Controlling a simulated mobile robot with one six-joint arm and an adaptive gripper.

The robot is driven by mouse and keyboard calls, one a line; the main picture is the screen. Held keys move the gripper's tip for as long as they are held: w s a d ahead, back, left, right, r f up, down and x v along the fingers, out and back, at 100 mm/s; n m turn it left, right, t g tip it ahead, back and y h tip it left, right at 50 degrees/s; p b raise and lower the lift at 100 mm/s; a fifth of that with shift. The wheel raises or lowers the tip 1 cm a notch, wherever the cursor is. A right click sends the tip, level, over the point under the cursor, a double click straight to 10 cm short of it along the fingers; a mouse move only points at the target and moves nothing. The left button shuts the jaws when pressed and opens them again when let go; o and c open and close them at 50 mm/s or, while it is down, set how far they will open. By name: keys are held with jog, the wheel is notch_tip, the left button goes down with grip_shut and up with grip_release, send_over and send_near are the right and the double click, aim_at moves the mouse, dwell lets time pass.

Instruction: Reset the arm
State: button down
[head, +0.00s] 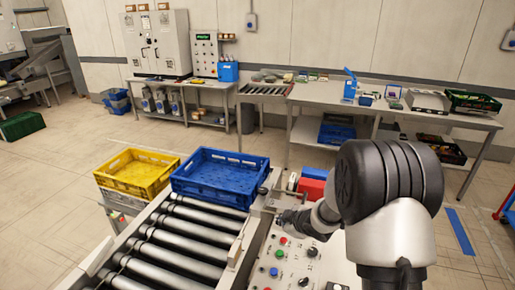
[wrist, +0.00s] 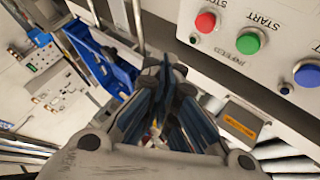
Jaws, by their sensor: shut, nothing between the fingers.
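My arm reaches in from the right of the head view, over the control panel (head: 262,262). My gripper (wrist: 165,70) is shut in the wrist view, its dark fingertips together with nothing between them. It is beside the panel, which shows a red button (wrist: 205,22), a green button (wrist: 248,42) and a blue button (wrist: 307,76). The fingertips look apart from the buttons. In the head view the gripper is small and partly hidden by my arm.
A blue crate (head: 215,190) sits on the roller conveyor (head: 165,237). A yellow crate (head: 132,181) stands left of it. A long workbench (head: 425,112) with tools and bins runs along the back wall. Open floor (head: 50,190) lies at the left.

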jog(key=s+d+r+m+h+b, duration=0.1)
jog(key=s+d+r+m+h, duration=0.2)
jog(key=s+r, duration=0.45)
jog(key=s+d+r+m+h+b, duration=0.2)
jog(key=s+d+r+m, duration=0.15)
jog(key=s+r, duration=0.45)
jog(key=s+a+m+g+y+b, duration=0.1)
jog(key=s+a+m+g, duration=0.1)
jog(key=s, duration=1)
jog(key=s+a+m+g+y, duration=0.1)
jog(key=s+a+m+g, duration=0.1)
jog(key=s, duration=1)
jog(key=shift+a+r+m+b, duration=0.4)
jog(key=shift+a+m, duration=0.45)
jog(key=shift+m, duration=0.3)
jog(key=c, duration=2.3)
grip_release()
